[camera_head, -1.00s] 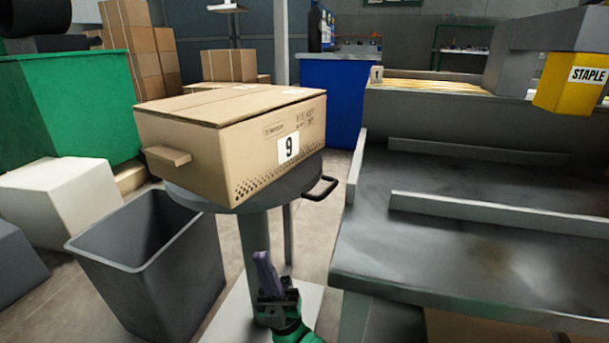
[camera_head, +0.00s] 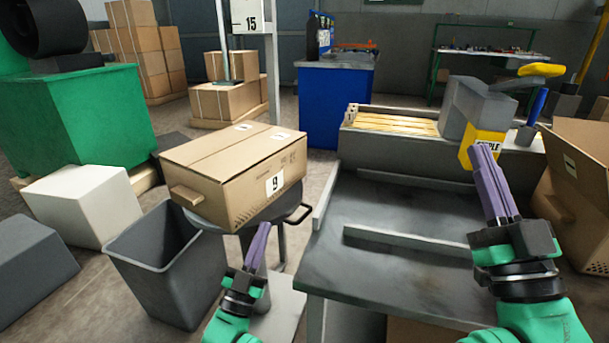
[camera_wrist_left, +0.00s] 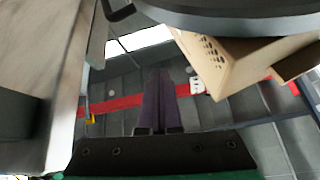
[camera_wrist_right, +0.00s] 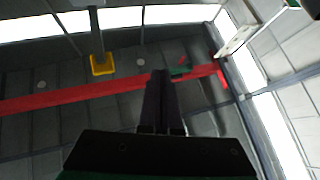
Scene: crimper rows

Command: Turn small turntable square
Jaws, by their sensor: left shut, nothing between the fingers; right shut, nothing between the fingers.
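The small round turntable (camera_head: 246,221) has a dark grey top on a post, with a black handle (camera_head: 299,214) at its right edge. A cardboard box (camera_head: 225,172) labelled 9 sits on it, turned at an angle to the workbench. In the left wrist view the turntable's edge (camera_wrist_left: 235,20) and the box (camera_wrist_left: 235,75) show at the top. My right gripper (camera_head: 485,150) is shut and empty, raised above the right side of the workbench.
The grey metal workbench (camera_head: 400,270) with raised rails stands right of the turntable. A grey bin (camera_head: 170,275) stands at its left front. An open carton (camera_head: 580,190) is at the far right.

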